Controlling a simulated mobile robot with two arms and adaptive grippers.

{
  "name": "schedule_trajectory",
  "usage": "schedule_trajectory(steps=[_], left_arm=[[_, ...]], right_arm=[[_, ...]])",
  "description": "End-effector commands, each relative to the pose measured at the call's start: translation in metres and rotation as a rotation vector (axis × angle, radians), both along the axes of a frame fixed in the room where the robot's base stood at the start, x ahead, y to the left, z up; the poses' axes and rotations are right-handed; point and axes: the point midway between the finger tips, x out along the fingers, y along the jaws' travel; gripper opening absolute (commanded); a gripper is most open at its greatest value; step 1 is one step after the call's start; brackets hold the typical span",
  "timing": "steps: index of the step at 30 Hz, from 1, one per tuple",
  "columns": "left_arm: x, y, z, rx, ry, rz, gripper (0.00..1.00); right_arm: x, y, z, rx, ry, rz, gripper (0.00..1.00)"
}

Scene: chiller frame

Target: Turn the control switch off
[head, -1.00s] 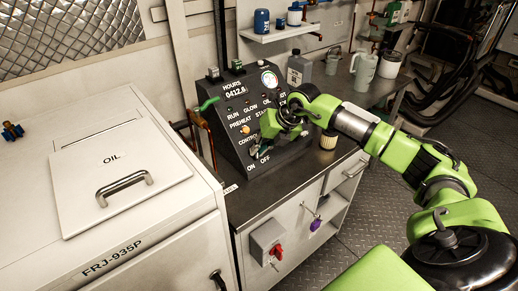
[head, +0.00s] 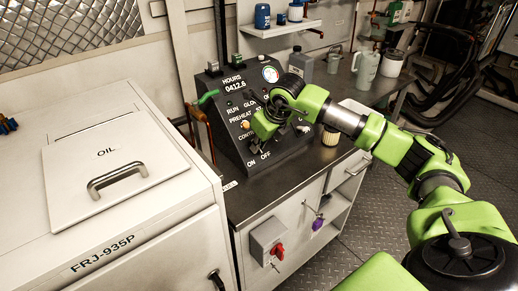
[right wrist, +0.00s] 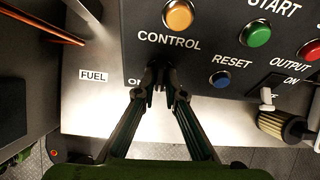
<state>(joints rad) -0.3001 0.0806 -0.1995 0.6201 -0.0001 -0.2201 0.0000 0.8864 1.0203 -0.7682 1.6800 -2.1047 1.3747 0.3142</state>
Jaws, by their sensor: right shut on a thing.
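The control panel (head: 238,112) is a dark sloped console on the bench. In the right wrist view, the dark control switch (right wrist: 158,70) sits below the CONTROL label, just right of the ON label. My right gripper (right wrist: 159,88) has its fingertips closed together on the switch. The fingers cover the OFF side there, and I cannot tell the switch's position. In the head view my right gripper (head: 262,143) is at the panel's lower front, above the ON and OFF labels, and hides the switch. My left gripper is not in view.
An orange button (right wrist: 178,14), a green start button (right wrist: 257,33) and a blue reset button (right wrist: 219,79) are close to the fingers. A white oil cabinet (head: 120,225) stands left. A ribbed filter (head: 331,134) stands on the bench right of the panel.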

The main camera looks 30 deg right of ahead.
Motion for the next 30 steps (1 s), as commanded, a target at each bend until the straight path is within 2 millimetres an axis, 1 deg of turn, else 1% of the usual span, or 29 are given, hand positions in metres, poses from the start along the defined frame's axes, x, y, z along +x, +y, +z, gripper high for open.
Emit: schedule_trajectory(steps=[1, 12, 21, 30], left_arm=[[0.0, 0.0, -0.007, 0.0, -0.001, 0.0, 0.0], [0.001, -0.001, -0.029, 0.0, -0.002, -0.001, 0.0], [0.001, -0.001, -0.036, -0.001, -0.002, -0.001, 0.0], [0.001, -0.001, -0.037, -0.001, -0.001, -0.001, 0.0]], right_arm=[[0.001, 0.001, -0.002, -0.03, -0.008, 0.032, 0.0], [0.0, 0.002, -0.001, -0.221, -0.022, 0.222, 0.0], [0.0, 0.002, 0.0, -0.295, -0.028, 0.296, 0.0], [0.0, 0.002, 0.001, -0.31, -0.028, 0.312, 0.0]])
